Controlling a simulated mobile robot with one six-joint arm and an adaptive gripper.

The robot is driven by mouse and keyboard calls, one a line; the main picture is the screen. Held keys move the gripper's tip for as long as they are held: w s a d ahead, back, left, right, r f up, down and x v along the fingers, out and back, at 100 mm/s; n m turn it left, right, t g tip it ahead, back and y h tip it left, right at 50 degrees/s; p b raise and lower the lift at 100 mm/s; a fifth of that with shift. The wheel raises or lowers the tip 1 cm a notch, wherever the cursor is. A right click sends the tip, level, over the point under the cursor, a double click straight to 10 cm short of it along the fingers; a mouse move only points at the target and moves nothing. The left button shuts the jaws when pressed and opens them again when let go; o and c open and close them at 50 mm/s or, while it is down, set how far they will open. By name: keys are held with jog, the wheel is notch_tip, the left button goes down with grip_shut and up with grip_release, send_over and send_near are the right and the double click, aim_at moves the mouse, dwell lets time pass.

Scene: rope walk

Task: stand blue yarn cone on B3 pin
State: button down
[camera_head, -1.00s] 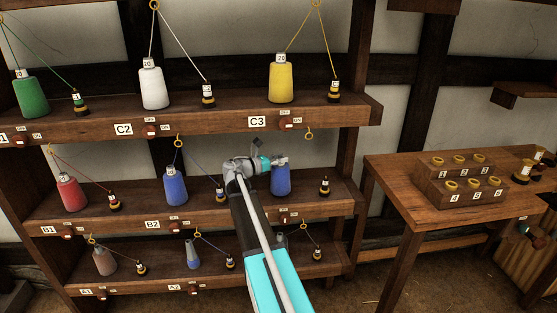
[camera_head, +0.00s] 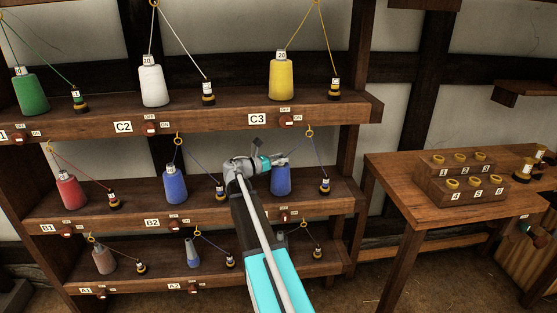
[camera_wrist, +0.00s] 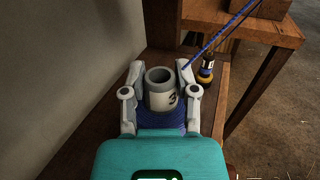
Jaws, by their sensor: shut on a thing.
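A blue yarn cone (camera_head: 281,181) stands upright at the right end of the middle shelf (camera_head: 330,201), the B3 place. My gripper (camera_head: 281,160) is shut on its top. In the wrist view, the fingers (camera_wrist: 159,88) flank the grey tube top of the cone (camera_wrist: 160,98), with blue yarn below. A blue thread (camera_head: 316,157) runs from the ring (camera_head: 309,132) above to the small bobbin (camera_head: 325,186) at the right. The bobbin also shows in the wrist view (camera_wrist: 205,72). The pin and the B3 label are hidden.
Another blue cone (camera_head: 175,185) stands at B2 and a red cone (camera_head: 70,191) at B1. A yellow cone (camera_head: 281,77) stands on the shelf above. A side table (camera_head: 400,180) with a numbered block (camera_head: 458,188) is at the right.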

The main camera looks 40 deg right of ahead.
jog(key=shift+f, duration=0.1)
jog(key=c, duration=0.7)
grip_release()
jog(key=shift+o, duration=0.2)
jog(key=shift+a, duration=0.1)
jog(key=w+a, duration=0.1)
jog(key=a, duration=0.9)
jog(key=shift+w+a, duration=0.3)
jog(key=shift+a, duration=0.1)
dwell(0.7)
